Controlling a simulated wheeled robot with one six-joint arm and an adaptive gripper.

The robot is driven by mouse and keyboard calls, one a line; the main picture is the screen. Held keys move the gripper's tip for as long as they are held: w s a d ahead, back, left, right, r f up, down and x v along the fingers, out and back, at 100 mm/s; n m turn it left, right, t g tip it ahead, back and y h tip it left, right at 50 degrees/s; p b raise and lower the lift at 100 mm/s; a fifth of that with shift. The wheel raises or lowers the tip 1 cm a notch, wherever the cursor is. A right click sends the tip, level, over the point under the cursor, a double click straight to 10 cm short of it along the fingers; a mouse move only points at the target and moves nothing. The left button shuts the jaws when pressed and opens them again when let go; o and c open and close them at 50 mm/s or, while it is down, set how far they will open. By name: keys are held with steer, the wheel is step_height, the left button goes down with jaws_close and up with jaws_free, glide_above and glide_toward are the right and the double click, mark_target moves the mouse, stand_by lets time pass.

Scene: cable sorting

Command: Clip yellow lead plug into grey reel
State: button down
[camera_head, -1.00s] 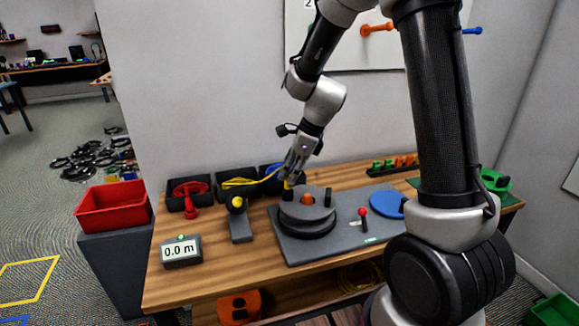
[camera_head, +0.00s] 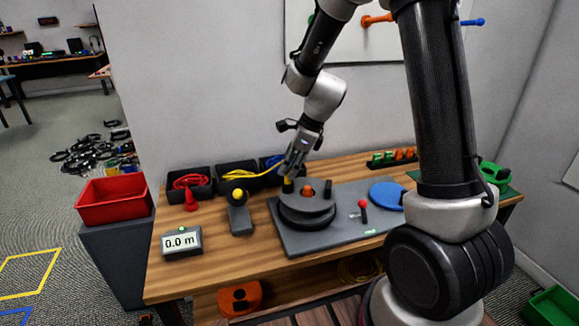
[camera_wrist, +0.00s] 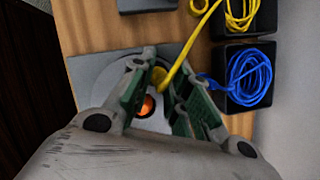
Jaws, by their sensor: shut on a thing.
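The grey reel (camera_head: 306,207) stands on a dark grey base plate (camera_head: 348,243) on the table, with an orange knob (camera_head: 308,190) on its top. My gripper (camera_head: 289,176) is over the reel's left rear side, shut on the yellow lead plug (camera_wrist: 158,76). The yellow lead (camera_head: 250,174) runs from the plug to the middle black bin (camera_head: 232,190). In the wrist view the plug sits between my fingers, with the orange knob (camera_wrist: 147,106) and part of the reel below. Whether the plug touches the reel cannot be told.
A yellow-topped post (camera_head: 240,209) and a 0.0 m display (camera_head: 182,243) stand left of the reel. A red-knobbed lever (camera_head: 363,210) and a blue disc (camera_head: 387,196) are to the right. Bins with red cable (camera_head: 188,181) and blue cable (camera_wrist: 248,78) flank the yellow one.

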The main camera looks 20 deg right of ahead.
steer(key=shift+f, duration=0.1)
stand_by(0.3)
steer(key=c, duration=1.3)
jaws_free()
